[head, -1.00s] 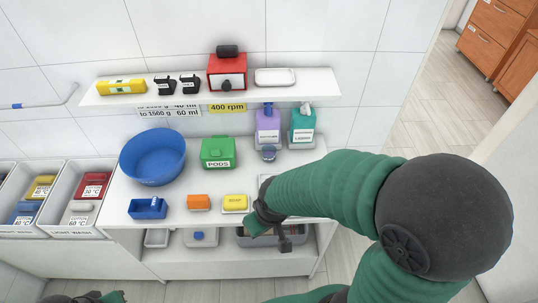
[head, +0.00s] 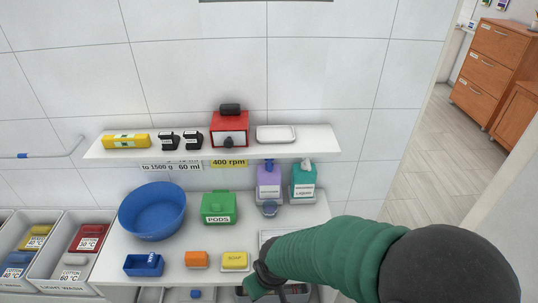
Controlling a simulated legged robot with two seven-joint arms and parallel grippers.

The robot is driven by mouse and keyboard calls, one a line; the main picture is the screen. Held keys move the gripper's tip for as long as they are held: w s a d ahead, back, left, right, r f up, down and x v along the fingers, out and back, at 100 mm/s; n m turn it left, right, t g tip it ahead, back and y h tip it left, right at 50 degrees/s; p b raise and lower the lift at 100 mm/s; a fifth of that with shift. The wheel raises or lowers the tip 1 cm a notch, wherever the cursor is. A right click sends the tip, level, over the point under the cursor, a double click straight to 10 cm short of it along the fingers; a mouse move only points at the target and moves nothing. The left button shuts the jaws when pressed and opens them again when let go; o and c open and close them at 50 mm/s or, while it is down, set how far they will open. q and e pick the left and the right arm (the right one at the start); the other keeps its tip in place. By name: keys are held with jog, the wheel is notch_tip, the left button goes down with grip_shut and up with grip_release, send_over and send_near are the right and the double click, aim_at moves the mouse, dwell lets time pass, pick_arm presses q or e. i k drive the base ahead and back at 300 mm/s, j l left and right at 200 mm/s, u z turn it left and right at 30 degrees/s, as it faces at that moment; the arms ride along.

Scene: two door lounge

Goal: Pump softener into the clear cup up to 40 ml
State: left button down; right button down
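A purple pump bottle (head: 269,179) stands at the back of the counter, under the wall shelf, with a label too small to read fully. A teal bottle (head: 303,178) marked LIQUID stands to its right. A small greyish-blue, cup-like thing (head: 269,208) sits just in front of the purple bottle; I cannot tell whether it is the clear cup or what it holds. My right arm comes in from the right, its wrist over the counter's front edge. My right gripper (head: 272,293) is low at the bottom edge, mostly hidden. My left gripper is out of view.
A blue bowl (head: 152,211), a green PODS box (head: 218,207), a blue tray (head: 144,265), an orange block (head: 196,260) and yellow soap (head: 235,261) stand on the counter. A red box (head: 229,130) is on the shelf (head: 110,153). Laundry bins (head: 60,285) stand left.

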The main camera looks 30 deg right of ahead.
aim_at(270, 160)
jog(key=k+l, duration=0.1)
jog(key=l, duration=0.3)
jog(key=l+z, duration=0.1)
jog(key=l, duration=0.25)
jog(key=i+l, duration=0.15)
jog(key=l, duration=0.15)
jog(key=i+l+z, duration=0.1)
jog(key=l, duration=0.2)
jog(key=i+l+z, duration=0.1)
jog(key=i+l, duration=0.05)
jog(key=l, duration=0.15)
